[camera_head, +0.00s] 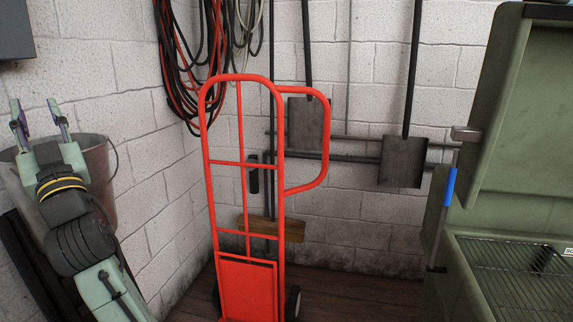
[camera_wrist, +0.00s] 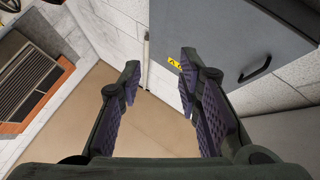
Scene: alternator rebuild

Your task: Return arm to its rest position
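My gripper (camera_head: 40,120) is at the left of the head view, at the end of my raised arm, with its fingers pointing up. Its two fingers stand apart with nothing between them. In the wrist view my gripper (camera_wrist: 158,75) is also open and empty, its purple-padded fingers wide apart. My arm is folded upward in front of a metal bucket (camera_head: 97,165), which it partly hides. I cannot tell whether the arm touches the bucket.
A red hand truck (camera_head: 243,165) stands in the middle against the white block wall. Shovels (camera_head: 403,162) and cables (camera_head: 185,60) hang behind it. The wrist view shows a grey cabinet (camera_wrist: 235,40) with a dark handle.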

